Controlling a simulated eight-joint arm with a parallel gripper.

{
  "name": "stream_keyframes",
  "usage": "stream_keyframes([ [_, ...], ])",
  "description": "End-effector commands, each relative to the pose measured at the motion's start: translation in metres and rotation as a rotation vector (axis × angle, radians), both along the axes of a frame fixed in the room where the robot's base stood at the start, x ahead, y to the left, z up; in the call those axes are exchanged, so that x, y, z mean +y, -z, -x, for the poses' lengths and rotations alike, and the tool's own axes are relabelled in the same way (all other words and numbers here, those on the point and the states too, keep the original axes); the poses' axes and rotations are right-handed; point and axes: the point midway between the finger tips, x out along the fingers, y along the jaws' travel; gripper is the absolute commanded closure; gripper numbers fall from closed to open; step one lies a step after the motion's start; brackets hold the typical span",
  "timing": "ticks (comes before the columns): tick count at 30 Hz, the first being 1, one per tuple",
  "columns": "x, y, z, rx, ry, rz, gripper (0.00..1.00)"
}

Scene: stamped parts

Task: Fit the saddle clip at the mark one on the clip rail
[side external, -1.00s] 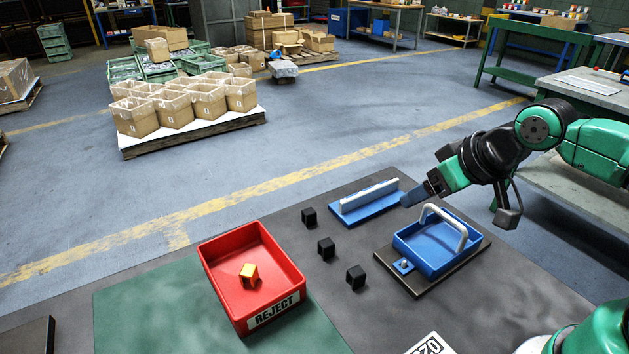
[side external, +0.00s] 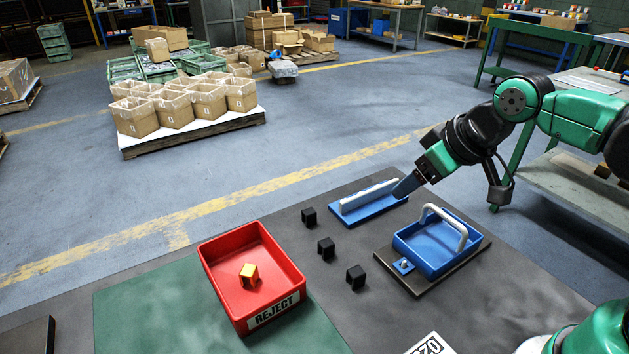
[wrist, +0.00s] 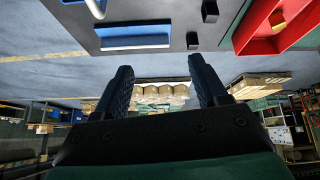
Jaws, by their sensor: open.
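The clip rail (side external: 350,213) is a blue base with an upright pale strip; it also shows in the wrist view (wrist: 137,41). Three small black blocks, which look like clips, stand in a row on the dark mat: far (side external: 309,216), middle (side external: 326,247) and near (side external: 356,277). An orange-yellow clip-like piece (side external: 249,273) lies in the red reject bin (side external: 292,272). Which one is the saddle clip, and the mark one, I cannot tell. My gripper (side external: 404,188) is open and empty, its tip overlapping the rail's right end in the side view. Its fingers (wrist: 160,68) show apart in the wrist view.
A blue tray (side external: 432,262) with a pale arched handle sits on a dark plate right of the blocks, close to the rail. The red bin stands on a green mat (side external: 140,315) at left. Mat between bin and blocks is clear.

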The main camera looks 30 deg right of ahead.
Motion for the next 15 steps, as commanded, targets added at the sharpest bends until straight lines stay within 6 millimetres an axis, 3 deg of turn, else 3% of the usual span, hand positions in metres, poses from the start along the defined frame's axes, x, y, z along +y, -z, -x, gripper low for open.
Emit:
stream_keyframes([
  [4,0.01,-0.011,-0.034,0.093,-0.211,0.104,0.34],
  [8,0.021,-0.01,-0.066,0.178,-0.42,0.19,0.34],
  [15,0.046,0.02,-0.121,0.323,-0.822,0.312,0.34],
])
